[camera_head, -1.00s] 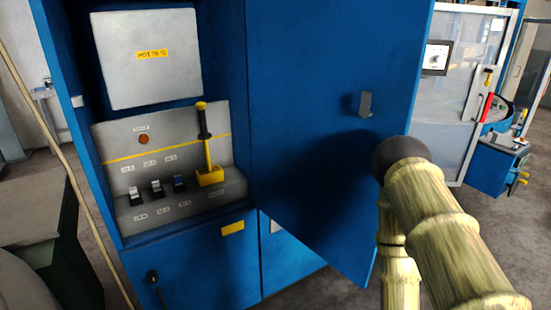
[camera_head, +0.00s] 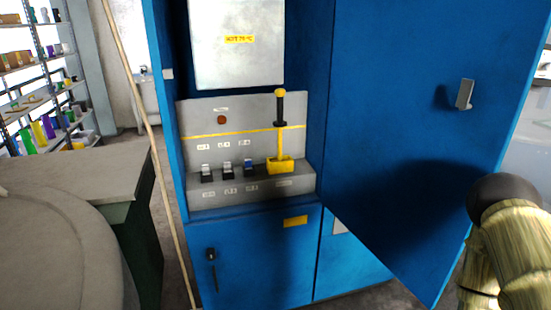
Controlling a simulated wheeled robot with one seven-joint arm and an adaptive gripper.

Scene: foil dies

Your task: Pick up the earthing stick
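What looks like the earthing stick (camera_head: 281,122) stands upright in a yellow holder (camera_head: 281,167) inside the open blue cabinet. It has a yellow tip, a black grip and a yellow lower shaft, and its foot is hidden in the holder. Part of my arm, with a dark rounded joint, shows at the right edge, well apart from the stick. My gripper's fingers are not in view.
Several small switches (camera_head: 228,169) sit left of the holder. A thin tan pole (camera_head: 146,120) leans at the cabinet's left. A grey-topped bench (camera_head: 95,178) fills the left.

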